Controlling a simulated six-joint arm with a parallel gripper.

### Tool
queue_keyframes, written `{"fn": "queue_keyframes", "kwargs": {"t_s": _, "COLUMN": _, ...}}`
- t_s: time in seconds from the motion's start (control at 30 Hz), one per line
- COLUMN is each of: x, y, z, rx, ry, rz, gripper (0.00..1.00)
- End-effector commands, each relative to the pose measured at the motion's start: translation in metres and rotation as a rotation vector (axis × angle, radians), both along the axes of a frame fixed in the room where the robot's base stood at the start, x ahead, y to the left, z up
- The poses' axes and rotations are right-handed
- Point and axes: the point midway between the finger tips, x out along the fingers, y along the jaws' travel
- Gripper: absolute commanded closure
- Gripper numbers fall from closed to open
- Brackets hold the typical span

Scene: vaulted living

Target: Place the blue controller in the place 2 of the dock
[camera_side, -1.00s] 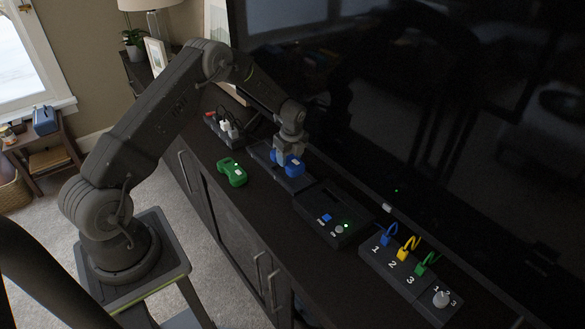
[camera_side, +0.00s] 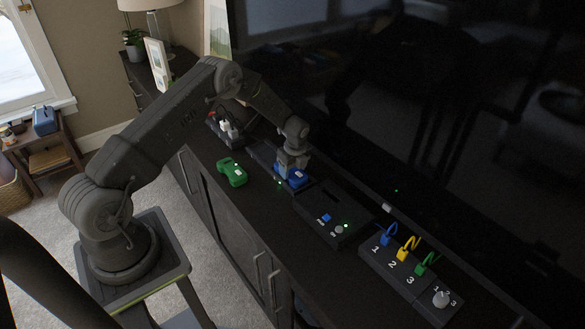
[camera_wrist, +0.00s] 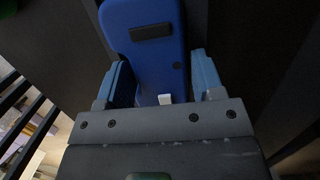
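The blue controller (camera_side: 297,180) sits low at the right end of the long dark dock (camera_side: 262,154). It appears in or right at a place there, but my gripper and the controller hide the contact. In the wrist view the blue controller (camera_wrist: 155,50) lies between the two blue-grey fingers of my gripper (camera_wrist: 162,70). The fingers look shut on it, one at each side. In the side view my gripper (camera_side: 290,170) points down over the controller. A small green light shows at the dock's front edge beside it. Place numbers on the dock cannot be read.
A green controller (camera_side: 232,172) lies on the cabinet left of the dock. A dark box (camera_side: 333,212) with a blue button stands to the right, then a numbered panel (camera_side: 392,268) with blue, yellow and green cables. A power strip (camera_side: 224,127) is behind. The television screen (camera_side: 430,130) rises close behind.

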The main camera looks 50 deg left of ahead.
Motion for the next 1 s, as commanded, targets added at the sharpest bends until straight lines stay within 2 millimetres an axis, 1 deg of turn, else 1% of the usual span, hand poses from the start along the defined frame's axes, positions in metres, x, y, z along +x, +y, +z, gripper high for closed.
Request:
{"fn": "queue_keyframes", "kwargs": {"t_s": 0.03, "x": 0.000, "y": 0.000, "z": 0.000, "rx": 0.000, "ry": 0.000, "rz": 0.000, "gripper": 0.34}}
{"fn": "queue_keyframes", "kwargs": {"t_s": 0.13, "x": 0.000, "y": 0.000, "z": 0.000, "rx": 0.000, "ry": 0.000, "rz": 0.000, "gripper": 0.24}}
{"fn": "queue_keyframes", "kwargs": {"t_s": 0.17, "x": 0.000, "y": 0.000, "z": 0.000, "rx": 0.000, "ry": 0.000, "rz": 0.000, "gripper": 0.23}}
{"fn": "queue_keyframes", "kwargs": {"t_s": 0.37, "x": 0.000, "y": 0.000, "z": 0.000, "rx": 0.000, "ry": 0.000, "rz": 0.000, "gripper": 0.23}}
{"fn": "queue_keyframes", "kwargs": {"t_s": 0.47, "x": 0.000, "y": 0.000, "z": 0.004, "rx": 0.000, "ry": -0.001, "rz": 0.000, "gripper": 0.23}}
{"fn": "queue_keyframes", "kwargs": {"t_s": 0.57, "x": 0.001, "y": -0.002, "z": 0.016, "rx": 0.001, "ry": -0.003, "rz": 0.000, "gripper": 0.23}}
{"fn": "queue_keyframes", "kwargs": {"t_s": 0.67, "x": 0.001, "y": -0.004, "z": 0.035, "rx": 0.001, "ry": -0.004, "rz": -0.001, "gripper": 0.23}}
{"fn": "queue_keyframes", "kwargs": {"t_s": 0.9, "x": 0.001, "y": -0.012, "z": 0.085, "rx": 0.001, "ry": -0.003, "rz": -0.001, "gripper": 0.23}}
{"fn": "queue_keyframes", "kwargs": {"t_s": 1.0, "x": 0.001, "y": -0.015, "z": 0.101, "rx": 0.000, "ry": -0.002, "rz": -0.001, "gripper": 0.23}}
